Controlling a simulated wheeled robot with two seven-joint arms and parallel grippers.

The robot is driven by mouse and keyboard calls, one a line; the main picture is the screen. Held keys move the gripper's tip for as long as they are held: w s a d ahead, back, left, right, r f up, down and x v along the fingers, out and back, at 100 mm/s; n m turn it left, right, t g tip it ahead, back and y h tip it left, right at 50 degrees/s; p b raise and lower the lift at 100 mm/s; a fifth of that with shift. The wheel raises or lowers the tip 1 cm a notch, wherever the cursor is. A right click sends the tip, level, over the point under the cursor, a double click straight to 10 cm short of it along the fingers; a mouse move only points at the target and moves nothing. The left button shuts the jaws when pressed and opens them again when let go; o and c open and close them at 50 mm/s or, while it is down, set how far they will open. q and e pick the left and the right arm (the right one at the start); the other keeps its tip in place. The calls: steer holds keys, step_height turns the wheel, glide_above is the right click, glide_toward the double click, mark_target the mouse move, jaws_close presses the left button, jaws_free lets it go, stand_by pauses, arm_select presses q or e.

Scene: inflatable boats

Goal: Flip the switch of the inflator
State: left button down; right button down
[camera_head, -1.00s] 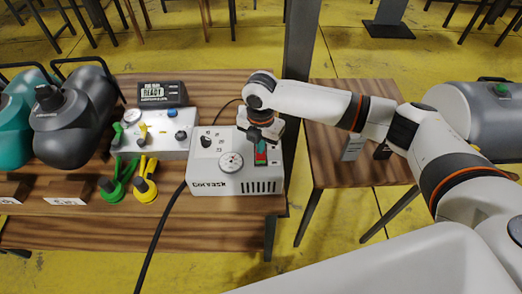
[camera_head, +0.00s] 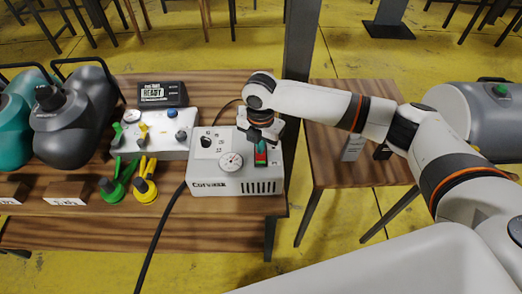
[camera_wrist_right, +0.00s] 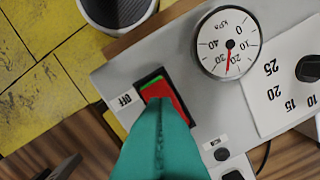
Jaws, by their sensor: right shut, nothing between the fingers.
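The inflator (camera_head: 213,181) is a pale grey box on the wooden table in the head view, with a dial gauge, a black knob and a vented front. Its rocker switch (camera_head: 261,154) is red and green in a black frame. In the wrist view the switch (camera_wrist_right: 165,92) shows red with a green strip, between an OFF label and another label. My right gripper (camera_head: 262,138) is shut and empty, directly over the switch. Its teal fingers (camera_wrist_right: 160,112) cover part of the switch; I cannot tell whether they touch it. My left gripper is not in view.
Left of the inflator stand a second grey box (camera_head: 150,143), green and yellow valves (camera_head: 146,188) and dark tanks (camera_head: 75,125). A black hose (camera_head: 160,230) runs down in front. A dark post (camera_head: 299,45) rises behind, and a side table (camera_head: 335,100) stands right.

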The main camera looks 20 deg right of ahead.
mark_target(261, 156)
steer(key=shift+f+b, duration=0.55)
steer(key=shift+f, duration=0.9)
stand_by(1.1)
steer(key=shift+s+r, duration=0.1)
steer(key=shift+s, duration=0.05)
steer(key=shift+w+r+p, duration=0.2)
steer(key=shift+r+p, duration=0.55)
steer(key=shift+p, duration=0.3)
step_height(261, 156, up, 5)
steer(key=p, duration=0.5)
steer(key=shift+r+p, duration=0.2)
steer(key=shift+p, duration=0.1)
steer(key=shift+s, duration=0.1)
steer(key=shift+f, duration=0.1)
